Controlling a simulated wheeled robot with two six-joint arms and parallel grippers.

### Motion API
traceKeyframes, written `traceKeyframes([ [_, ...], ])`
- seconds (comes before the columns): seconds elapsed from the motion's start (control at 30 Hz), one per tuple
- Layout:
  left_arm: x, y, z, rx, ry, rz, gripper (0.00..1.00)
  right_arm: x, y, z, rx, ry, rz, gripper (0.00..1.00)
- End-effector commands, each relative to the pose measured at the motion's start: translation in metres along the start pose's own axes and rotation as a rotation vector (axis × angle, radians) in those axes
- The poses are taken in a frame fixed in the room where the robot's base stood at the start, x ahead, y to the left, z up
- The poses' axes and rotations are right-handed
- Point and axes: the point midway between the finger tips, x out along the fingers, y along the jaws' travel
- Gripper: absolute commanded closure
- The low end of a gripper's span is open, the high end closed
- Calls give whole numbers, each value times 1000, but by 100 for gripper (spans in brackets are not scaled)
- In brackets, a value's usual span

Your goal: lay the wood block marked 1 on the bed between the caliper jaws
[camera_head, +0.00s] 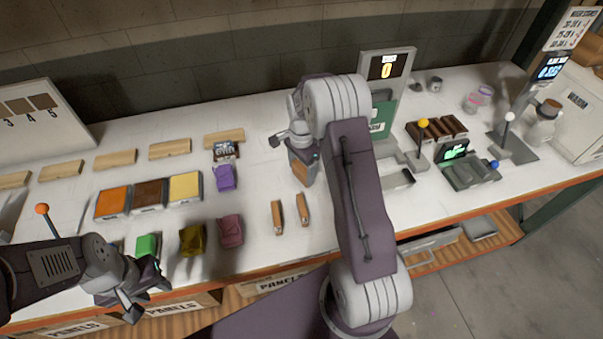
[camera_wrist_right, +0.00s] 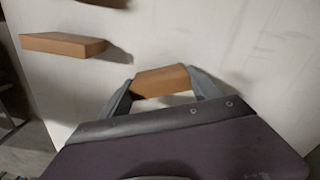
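Small orange-brown wood blocks lie on the white bench in the head view: one block (camera_head: 277,217), a second block (camera_head: 303,208) to its right. They show no readable number. My right gripper (camera_head: 301,168) is just behind them, its fingers pointing down on a third wood block (camera_head: 304,174). In the right wrist view this block (camera_wrist_right: 160,80) sits between the two fingertips, touching both as far as I can see. A grey stand (camera_head: 398,60) with a "0" display and green panel is to the right, partly hidden by my arm; I cannot make out caliper jaws. My left gripper (camera_head: 142,288) is empty, fingers apart, at the front left.
Orange, brown and yellow trays (camera_head: 150,194) and coloured pouches (camera_head: 231,229) are on the left. A yellow-knobbed lever (camera_head: 423,124), a dark rack (camera_head: 450,128) and a device with green display (camera_head: 455,151) stand on the right. Bare bench lies around the loose blocks.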

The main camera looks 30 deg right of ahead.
Motion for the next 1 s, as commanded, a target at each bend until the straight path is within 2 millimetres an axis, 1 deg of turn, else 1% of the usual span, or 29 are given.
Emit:
traceKeyframes([
  [0.03, 0, 0, 0, 0, 0, 0, 64, 0, 0, 0, 0, 0, -1, 68],
  [0.07, 0, 0, 0, 0, 0, 0, 64, 0, 0, 0, 0, 0, -1, 75],
  [0.23, 0, 0, 0, 0, 0, 0, 64, -1, 0, 0, 0, 0, -1, 75],
  [0.33, 1, 0, 0, 0, 0, 0, 64, -6, -1, 0, 0, 1, -2, 75],
  [0.47, 3, 0, 0, 0, 0, 0, 64, -22, -1, 0, 0, 2, -5, 75],
  [0.57, 5, 0, 0, 0, 0, 0, 64, -43, -1, -1, 0, 2, -5, 75],
  [0.67, 10, 0, 1, 0, 0, 0, 64, -54, 20, -15, 6, 1, -3, 75],
  [0.8, 14, 0, 2, 0, 0, 0, 64, -74, 48, -34, 6, 2, -3, 75],
  [1.0, 18, 0, 2, 0, 0, 0, 64, -99, 82, -56, 4, 1, -2, 75],
])
